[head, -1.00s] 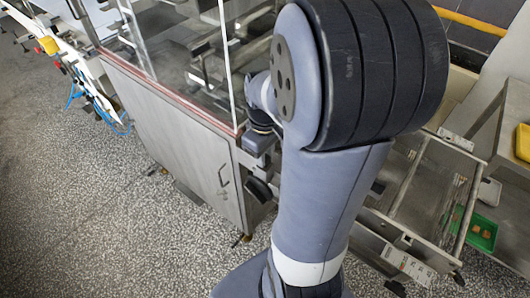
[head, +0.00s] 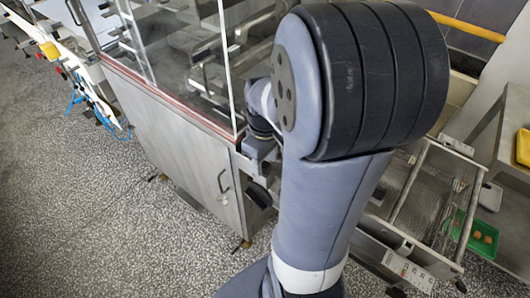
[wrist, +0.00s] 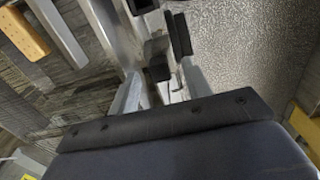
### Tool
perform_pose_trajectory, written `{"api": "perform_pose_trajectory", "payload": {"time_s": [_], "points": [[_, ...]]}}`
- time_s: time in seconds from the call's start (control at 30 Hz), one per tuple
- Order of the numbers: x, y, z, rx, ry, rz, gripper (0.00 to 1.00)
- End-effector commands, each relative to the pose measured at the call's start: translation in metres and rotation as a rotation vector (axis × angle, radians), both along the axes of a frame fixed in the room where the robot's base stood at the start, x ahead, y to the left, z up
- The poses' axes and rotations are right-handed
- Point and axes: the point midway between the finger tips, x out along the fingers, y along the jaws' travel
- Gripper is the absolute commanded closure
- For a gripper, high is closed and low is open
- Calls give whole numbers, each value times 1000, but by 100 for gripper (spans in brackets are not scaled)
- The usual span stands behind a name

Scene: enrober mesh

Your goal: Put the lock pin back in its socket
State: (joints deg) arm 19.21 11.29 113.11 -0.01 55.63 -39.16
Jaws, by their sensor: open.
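My gripper (wrist: 163,88) shows in the wrist view, its two pale fingers apart with a gap between them. A dark block (wrist: 158,68) and a thin, pale upright shape show in and just beyond that gap. I cannot tell whether either is the lock pin or part of its socket, or whether the fingers touch them. A longer black piece (wrist: 180,35) stands just beyond. In the head view my own arm covers much of the machine's near corner, and I cannot make out the pin, the socket or the fingertips there.
A steel cabinet (head: 165,130) with a clear guard above stands left of my arm. A mesh conveyor (head: 425,190) lies to the right, with a green tray (head: 483,238) beside it. A yellow bin (head: 523,147) is at the right edge. The speckled floor (head: 80,200) at left is open.

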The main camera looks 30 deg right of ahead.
Motion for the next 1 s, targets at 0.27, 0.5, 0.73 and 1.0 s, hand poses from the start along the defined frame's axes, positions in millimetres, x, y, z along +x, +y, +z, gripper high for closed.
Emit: {"api": "perform_pose_trajectory", "payload": {"time_s": [0.27,0.5,0.73,1.0], "points": [[1,0,47,-3,-6,0,54],[1,0,89,-2,-4,0,54],[0,0,105,0,0,0,54],[0,0,105,0,0,0,54]]}}
